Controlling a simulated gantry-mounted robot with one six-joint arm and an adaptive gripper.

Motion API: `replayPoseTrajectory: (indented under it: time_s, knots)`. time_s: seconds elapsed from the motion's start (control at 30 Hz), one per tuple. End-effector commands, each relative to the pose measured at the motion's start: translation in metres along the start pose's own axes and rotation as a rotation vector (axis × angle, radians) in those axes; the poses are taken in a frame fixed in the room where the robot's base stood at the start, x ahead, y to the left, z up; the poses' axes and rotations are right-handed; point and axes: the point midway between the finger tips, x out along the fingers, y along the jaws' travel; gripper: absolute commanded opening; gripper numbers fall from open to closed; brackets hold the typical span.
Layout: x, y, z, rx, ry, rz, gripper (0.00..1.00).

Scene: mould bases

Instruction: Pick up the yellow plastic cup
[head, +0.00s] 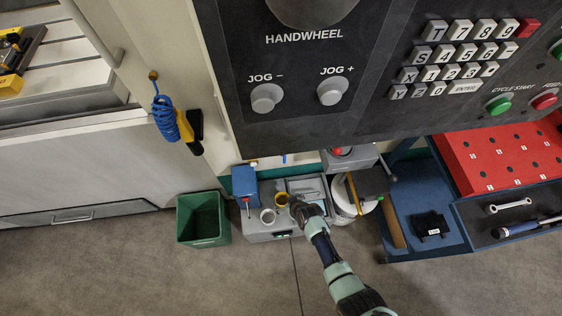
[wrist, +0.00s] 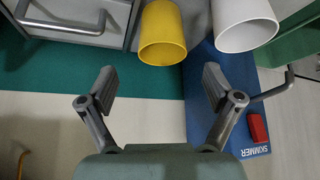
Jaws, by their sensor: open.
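The yellow plastic cup (wrist: 162,36) shows at the top centre of the wrist view, beyond and between my open fingertips.
A blue skimmer box (head: 245,182) is behind. A metal handle (wrist: 62,24) is at upper left. A green bin (head: 203,220) stands left of the grey unit (head: 262,236).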

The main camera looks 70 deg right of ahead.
Motion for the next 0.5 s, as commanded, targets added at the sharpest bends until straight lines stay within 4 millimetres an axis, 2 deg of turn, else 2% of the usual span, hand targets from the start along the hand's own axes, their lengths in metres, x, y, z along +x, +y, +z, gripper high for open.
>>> replayPoseTrajectory:
  time_s: [0.1, 0.27, 0.4, 0.5]
  knots:
    - [0.005, 0.0, 0.002, 0.0, 0.0, 0.0, 0.9]
    - [0.027, 0.0, 0.003, -0.001, 0.001, 0.0, 0.9]
    - [0.031, 0.0, 0.001, -0.002, 0.0, -0.001, 0.9]
    - [0.049, 0.002, 0.003, -0.001, 0.001, -0.001, 0.9]
